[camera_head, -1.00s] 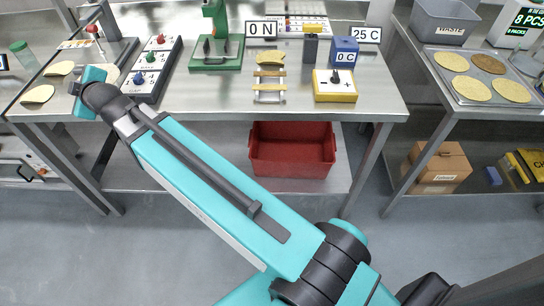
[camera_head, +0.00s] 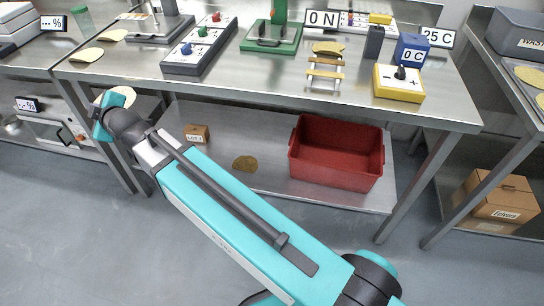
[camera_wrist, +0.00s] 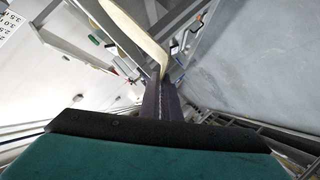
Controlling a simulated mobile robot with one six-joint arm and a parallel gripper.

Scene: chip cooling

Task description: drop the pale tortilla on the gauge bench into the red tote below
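The pale tortilla (camera_wrist: 142,36) is pinched near its edge between the dark fingers of my gripper (camera_wrist: 163,84) in the wrist view. The red tote (camera_head: 328,173) stands on the lower shelf below the bench, well to the right of my gripper. Its visible inside looks empty.
Two tortillas (camera_head: 112,35) lie at the bench's left, and a golden one (camera_head: 328,48) lies by a small rack. A brown tortilla (camera_head: 245,163) and a small box (camera_head: 197,133) are on the lower shelf. A cardboard box (camera_head: 499,200) is at the right. The floor in front is clear.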

